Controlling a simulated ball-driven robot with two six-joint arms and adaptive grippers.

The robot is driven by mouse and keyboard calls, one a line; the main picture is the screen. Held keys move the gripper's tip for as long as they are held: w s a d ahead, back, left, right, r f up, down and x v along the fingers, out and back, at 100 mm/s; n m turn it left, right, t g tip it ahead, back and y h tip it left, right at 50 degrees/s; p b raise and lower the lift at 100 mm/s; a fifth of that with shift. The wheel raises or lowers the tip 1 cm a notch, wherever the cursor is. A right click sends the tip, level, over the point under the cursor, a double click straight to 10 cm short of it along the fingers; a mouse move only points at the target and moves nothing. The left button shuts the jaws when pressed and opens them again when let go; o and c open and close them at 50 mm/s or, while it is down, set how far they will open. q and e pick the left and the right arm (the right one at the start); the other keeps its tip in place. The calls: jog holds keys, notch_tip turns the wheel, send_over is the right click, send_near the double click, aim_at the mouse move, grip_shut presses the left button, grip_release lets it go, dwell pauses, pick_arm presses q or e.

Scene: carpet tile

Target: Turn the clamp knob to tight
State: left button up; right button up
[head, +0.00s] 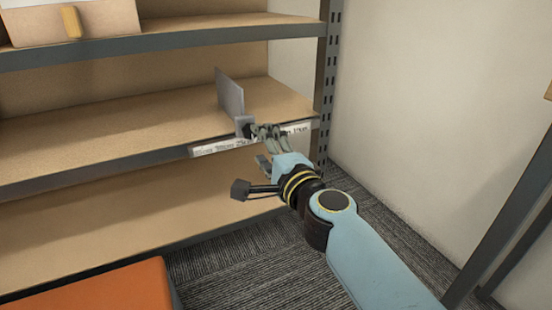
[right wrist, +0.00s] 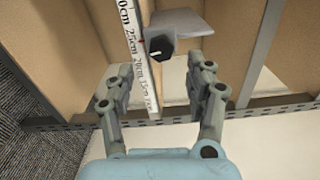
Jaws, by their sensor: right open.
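In the head view the knob is small and partly hidden by my fingers. My right gripper (head: 262,146) is just in front of the clamp, open and empty. In the right wrist view its two fingers (right wrist: 164,76) stand apart on either side, short of the knob and apart from it. My left gripper is not in view.
A white scale strip (head: 218,145) with centimetre marks runs along the front edge of the middle shelf (head: 60,172). A perforated metal post (head: 328,70) rises close on the right. An orange surface (head: 100,285) lies at the lower left. Carpet (head: 240,270) is clear below.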

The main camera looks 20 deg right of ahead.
jog(key=shift+s+d, duration=0.1)
jog(key=shift+s, duration=2.85)
